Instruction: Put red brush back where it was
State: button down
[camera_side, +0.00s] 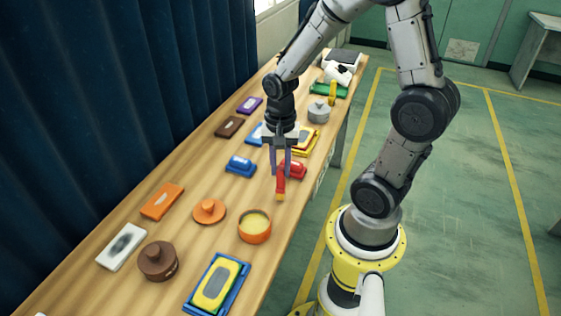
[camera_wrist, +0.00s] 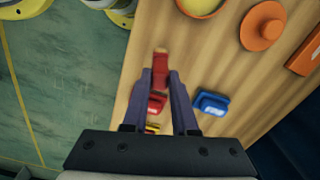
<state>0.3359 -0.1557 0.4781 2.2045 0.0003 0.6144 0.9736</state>
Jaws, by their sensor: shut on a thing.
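My gripper (camera_side: 280,167) is shut on the red brush (camera_side: 280,184), which hangs between the fingers with its tan end down in the side view. In the wrist view the brush (camera_wrist: 160,70) is between the fingertips of my gripper (camera_wrist: 160,80). A red block-like thing (camera_side: 296,168) lies on the table just behind the brush, and it also shows in the wrist view (camera_wrist: 156,104). The brush appears held above the wooden table (camera_side: 190,240); I cannot tell how far.
A blue thing (camera_side: 240,165) lies left of my gripper. An orange open pot (camera_side: 254,227), an orange lid (camera_side: 209,211) and an orange flat piece (camera_side: 162,201) are nearer the camera. Bare wood lies between these.

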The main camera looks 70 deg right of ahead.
jog(key=shift+f, duration=0.65)
dwell(0.3)
jog(key=c, duration=1)
grip_release()
jog(key=o, duration=0.5)
jog(key=shift+c, duration=1.4)
jog(key=shift+r, duration=2.55)
